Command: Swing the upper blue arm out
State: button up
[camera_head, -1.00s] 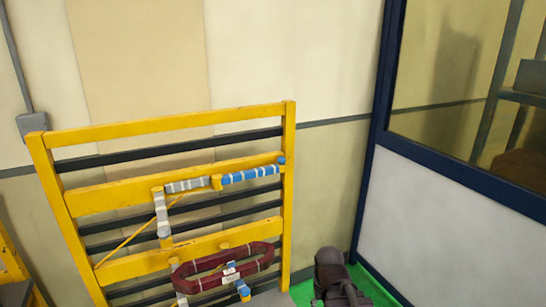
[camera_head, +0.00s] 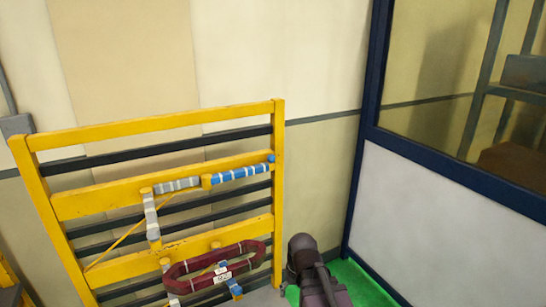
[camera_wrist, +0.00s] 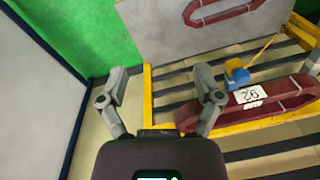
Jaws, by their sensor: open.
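The upper blue arm (camera_head: 240,173) is a blue bar with pale bands on the upper yellow rail. It lies along the rail, its right end at the frame's right post. A grey banded arm (camera_head: 177,185) continues from it to the left. Below, a dark red coil (camera_head: 180,271) with a white label hangs on the frame, with a lower blue arm (camera_head: 233,287) at it. In the wrist view my gripper (camera_wrist: 160,88) is open and empty, its fingers wide apart. The red coil (camera_wrist: 275,98) and a blue piece (camera_wrist: 237,75) are to its right. The upper blue arm is not clearly identifiable there.
The yellow frame (camera_head: 278,190) with dark crossbars stands before a beige wall. A white panel with a dark blue border (camera_head: 358,180) stands to the right. Green floor (camera_head: 355,283) shows between them. A grey board (camera_wrist: 190,40) shows in the wrist view.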

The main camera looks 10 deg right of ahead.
jog(key=w+a+r+n+t+y+p, duration=0.1)
jog(key=w+r+n+t+y+p, duration=0.2)
jog(key=w+r, duration=0.45)
jog(key=t+y+p, duration=0.4)
jog(key=t+p, duration=0.4)
jog(key=p, duration=0.5)
send_near(274, 157)
jog(key=s+d, duration=0.1)
jog(key=s, duration=0.1)
jog(key=shift+w+r+n, duration=0.25)
jog(key=shift+r+n, duration=0.15)
jog(key=shift+r, duration=0.1)
jog(key=b+x, duration=0.1)
jog(key=x, duration=0.3)
jog(key=b+x, duration=0.2)
jog(key=x, duration=0.3)
jog(key=b+x, duration=0.2)
jog(key=x, duration=0.2)
jog(key=shift+w+a+f, duration=0.15)
jog(key=shift+w+f, duration=0.1)
jog(key=shift+f, duration=0.2)
grip_shut()
